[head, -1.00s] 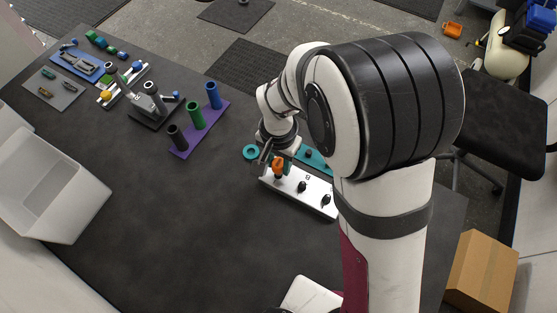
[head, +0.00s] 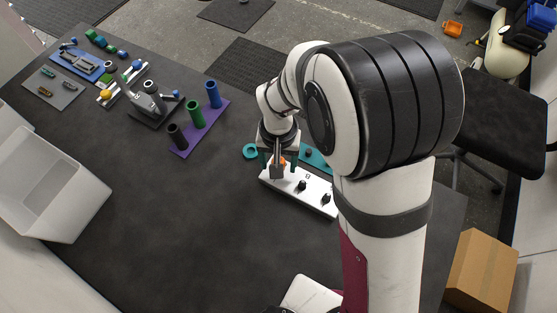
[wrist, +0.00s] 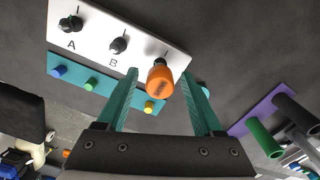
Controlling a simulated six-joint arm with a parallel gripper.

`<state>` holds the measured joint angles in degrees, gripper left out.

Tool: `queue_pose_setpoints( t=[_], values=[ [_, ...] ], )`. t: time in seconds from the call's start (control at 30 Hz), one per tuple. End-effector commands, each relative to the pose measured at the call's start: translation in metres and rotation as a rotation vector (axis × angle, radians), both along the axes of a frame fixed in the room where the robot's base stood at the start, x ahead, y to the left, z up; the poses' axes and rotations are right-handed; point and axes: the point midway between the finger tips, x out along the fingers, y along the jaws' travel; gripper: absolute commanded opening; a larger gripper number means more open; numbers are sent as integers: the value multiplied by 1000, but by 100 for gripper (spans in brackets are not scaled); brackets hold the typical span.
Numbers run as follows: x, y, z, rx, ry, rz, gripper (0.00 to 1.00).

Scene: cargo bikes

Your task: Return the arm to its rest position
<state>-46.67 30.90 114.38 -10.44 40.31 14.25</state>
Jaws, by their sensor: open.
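My gripper (wrist: 160,72) is open, with its two teal fingers spread apart in the wrist view. In the head view my gripper (head: 277,163) is over the left end of a white panel (head: 312,196). An orange knob or handle (wrist: 160,80) shows between the fingers in the wrist view, with visible space on both sides. It appears to be at the third position on the white panel (wrist: 92,27), beside black knobs marked A (wrist: 70,24) and B (wrist: 118,45). In the head view the fingers partly hide the orange piece.
A teal strip (head: 318,160) with coloured buttons lies behind the panel. A purple rack (head: 205,130) with several upright tubes stands to the left. Fixtures and a grey bin (head: 62,215) are farther left. The table's middle front (head: 190,230) is clear.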

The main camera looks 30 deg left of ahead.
Motion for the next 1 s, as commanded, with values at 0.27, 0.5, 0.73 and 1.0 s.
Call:
queue_pose_setpoints(
  t=[0.27, 0.5, 0.73, 1.0],
  values=[
    [0, 0, 0, 1, 0, 622, 68],
    [0, 0, 0, 1, 0, 665, 66],
    [0, 0, 0, 1, 0, 663, 25],
    [0, 0, 0, 1, 0, 662, 0]
  ],
)
